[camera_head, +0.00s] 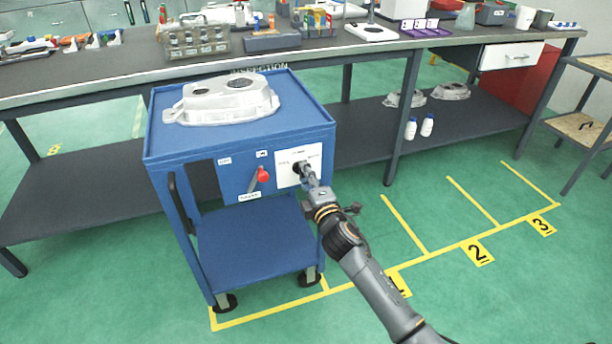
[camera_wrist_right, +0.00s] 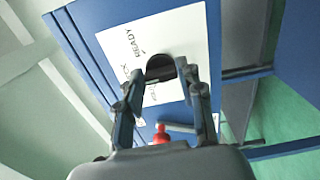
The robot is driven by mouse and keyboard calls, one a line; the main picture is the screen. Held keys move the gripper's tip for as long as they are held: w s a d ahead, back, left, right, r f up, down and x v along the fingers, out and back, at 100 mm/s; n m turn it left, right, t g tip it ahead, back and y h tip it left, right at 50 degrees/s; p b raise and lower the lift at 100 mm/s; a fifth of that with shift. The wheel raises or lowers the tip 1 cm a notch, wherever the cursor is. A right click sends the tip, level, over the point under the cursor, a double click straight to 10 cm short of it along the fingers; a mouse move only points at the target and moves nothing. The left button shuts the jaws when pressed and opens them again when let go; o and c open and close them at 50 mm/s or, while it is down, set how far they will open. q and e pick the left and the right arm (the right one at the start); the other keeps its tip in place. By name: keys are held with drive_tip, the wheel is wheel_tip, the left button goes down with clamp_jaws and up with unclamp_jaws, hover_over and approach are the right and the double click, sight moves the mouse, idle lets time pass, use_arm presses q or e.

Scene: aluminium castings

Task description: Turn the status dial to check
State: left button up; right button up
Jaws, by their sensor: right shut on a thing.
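The status dial is a dark round knob on a white label plate (camera_head: 288,157) on the front of the blue cart (camera_head: 235,181). In the right wrist view the dial (camera_wrist_right: 160,68) sits on its plate (camera_wrist_right: 186,38), where the word READY is legible and other words are partly covered. My right gripper (camera_head: 304,169) is at the plate, and in the wrist view its two fingers (camera_wrist_right: 158,82) are on either side of the dial, shut on it. The dial's pointing direction is hard to tell. My left gripper is not in view.
A red-knobbed lever (camera_head: 263,175) is on the cart front, left of the plate; the red knob also shows in the wrist view (camera_wrist_right: 161,134). An aluminium casting (camera_head: 228,100) lies on the cart top. A long workbench (camera_head: 120,66) stands behind.

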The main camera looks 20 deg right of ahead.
idle(0.3)
drive_tip(key=o, duration=1)
drive_tip(key=shift+o, duration=0.8)
drive_tip(key=s, duration=1.2)
drive_tip(key=shift+d, duration=0.25)
